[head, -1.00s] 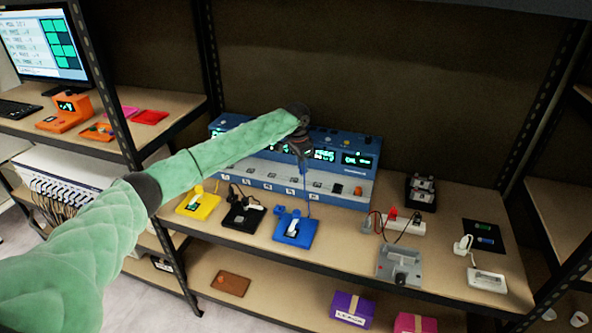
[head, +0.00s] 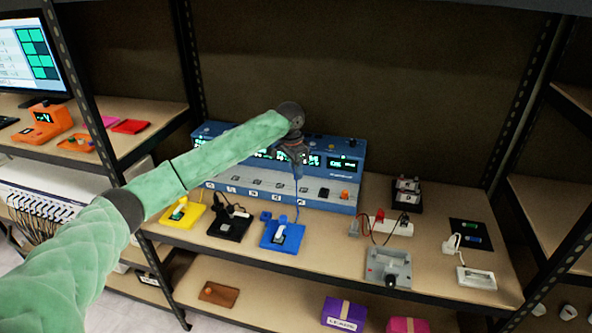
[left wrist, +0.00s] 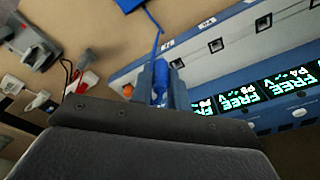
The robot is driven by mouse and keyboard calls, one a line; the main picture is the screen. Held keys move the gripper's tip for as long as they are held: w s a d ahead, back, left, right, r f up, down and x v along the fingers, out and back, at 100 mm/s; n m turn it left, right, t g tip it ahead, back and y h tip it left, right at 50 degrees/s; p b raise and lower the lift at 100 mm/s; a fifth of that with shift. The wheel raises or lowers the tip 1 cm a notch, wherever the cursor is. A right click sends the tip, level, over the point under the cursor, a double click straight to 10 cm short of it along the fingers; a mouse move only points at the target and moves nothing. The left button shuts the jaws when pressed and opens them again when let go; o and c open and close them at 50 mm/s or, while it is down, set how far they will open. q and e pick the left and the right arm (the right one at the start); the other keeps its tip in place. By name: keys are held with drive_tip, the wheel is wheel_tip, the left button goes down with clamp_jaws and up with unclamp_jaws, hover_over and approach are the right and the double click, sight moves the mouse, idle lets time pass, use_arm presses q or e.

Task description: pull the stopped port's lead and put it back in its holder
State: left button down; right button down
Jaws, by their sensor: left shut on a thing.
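My left gripper (head: 297,172) is shut on a blue lead plug (left wrist: 160,78), held in front of the blue charger unit (head: 345,147). In the left wrist view the plug sits between the fingers, and its blue cord runs away toward a blue holder. In the head view the cord drops to the blue holder (head: 270,238) on the shelf, which has a white piece on it. Port displays (left wrist: 248,95) in the left wrist view read FREE, with P4 and P3 legible. A row of port sockets (head: 279,185) lines the unit's front. My right gripper is not in view.
A yellow holder (head: 165,216) and a black holder (head: 218,228) stand left of the blue one. A grey box (head: 375,270), a power strip (head: 386,225), a black mat (head: 458,230) and a white block (head: 477,285) lie to the right. Shelf posts flank the bench.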

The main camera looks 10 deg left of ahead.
sight(295, 179)
use_arm(q)
drive_tip(key=shift+f, duration=2.8)
drive_tip(key=shift+a, duration=0.1)
drive_tip(key=s+a+p, duration=0.5)
drive_tip(key=a+p, duration=0.1)
drive_tip(key=a, duration=0.3)
drive_tip(key=shift+a, duration=0.35)
